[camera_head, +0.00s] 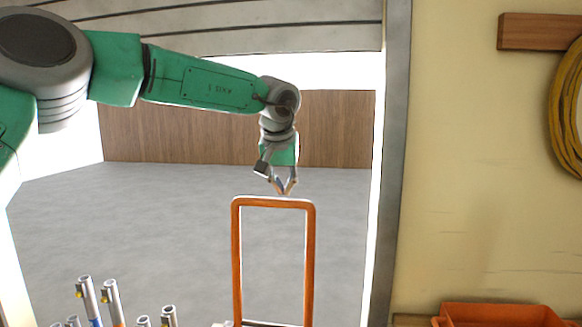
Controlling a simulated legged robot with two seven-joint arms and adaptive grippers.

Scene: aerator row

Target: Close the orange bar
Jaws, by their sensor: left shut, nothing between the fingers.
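The orange bar (274,202) is an upright frame with rounded top corners, standing in the lower middle of the head view. Its two legs run down toward the bottom edge of the picture, where a dark crosspiece joins them low down. My left gripper (285,192) hangs from the green arm that comes in from the left. Its fingers point down and are shut with nothing between them. The fingertips show just above the bar's top rail, right of its middle. I cannot tell whether they touch it. My right gripper is not in view.
Several metal tubes (90,300) stand at the lower left, some with coloured bands. An orange bin (502,315) sits at the lower right by the yellow wall (480,180). A coiled yellow hose (568,110) hangs there under a wooden block (535,32). Open grey floor (150,225) lies behind.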

